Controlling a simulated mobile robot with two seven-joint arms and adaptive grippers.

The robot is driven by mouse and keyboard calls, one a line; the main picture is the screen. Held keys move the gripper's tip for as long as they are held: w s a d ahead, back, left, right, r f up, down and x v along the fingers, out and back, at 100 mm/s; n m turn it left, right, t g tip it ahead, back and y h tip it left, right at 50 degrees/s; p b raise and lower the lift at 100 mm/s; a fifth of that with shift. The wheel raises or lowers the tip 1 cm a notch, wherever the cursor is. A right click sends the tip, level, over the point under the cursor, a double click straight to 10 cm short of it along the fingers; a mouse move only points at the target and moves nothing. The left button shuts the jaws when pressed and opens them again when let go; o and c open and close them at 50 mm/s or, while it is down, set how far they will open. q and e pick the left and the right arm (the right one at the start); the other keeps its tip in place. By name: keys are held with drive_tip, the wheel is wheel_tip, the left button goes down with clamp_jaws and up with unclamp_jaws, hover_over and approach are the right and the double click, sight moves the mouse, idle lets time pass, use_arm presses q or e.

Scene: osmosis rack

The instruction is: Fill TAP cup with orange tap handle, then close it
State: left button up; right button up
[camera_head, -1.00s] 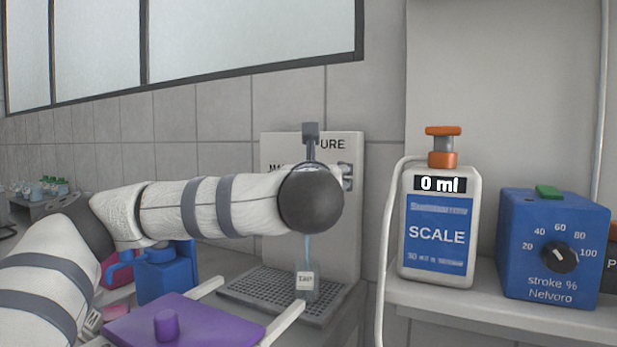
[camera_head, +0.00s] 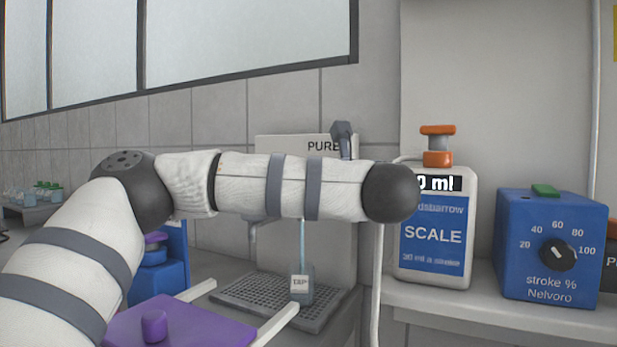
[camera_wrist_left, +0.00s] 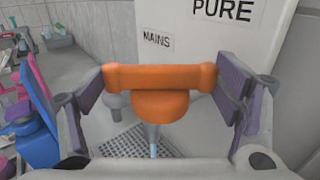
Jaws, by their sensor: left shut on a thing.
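The orange tap handle (camera_wrist_left: 160,78) lies as a crossbar between the finger pads of my left gripper (camera_wrist_left: 160,85) in the left wrist view. The gripper is shut on it. In the head view my left arm hides the handle. A thin stream of water (camera_head: 302,238) runs down from behind my arm into the small clear TAP cup (camera_head: 301,290). The cup stands upright on the grey drip grate (camera_head: 242,300). Its water level is too small to tell. The stream also shows in the left wrist view (camera_wrist_left: 153,140). My right gripper is not in view.
The wall panel (camera_wrist_left: 155,20) carries MAINS and PURE labels. A SCALE bottle (camera_head: 432,235) with an orange pump top and a blue stroke dial box (camera_head: 550,248) stand on the right ledge. A purple board (camera_head: 190,325) with a knob lies in front.

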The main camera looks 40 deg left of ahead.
use_arm(q)
drive_tip(key=o, duration=1.1)
drive_tip(key=shift+a, duration=0.15)
drive_tip(key=shift+r, duration=0.1)
wheel_tip(320, 180, up, 10)
drive_tip(key=shift+f, duration=0.1)
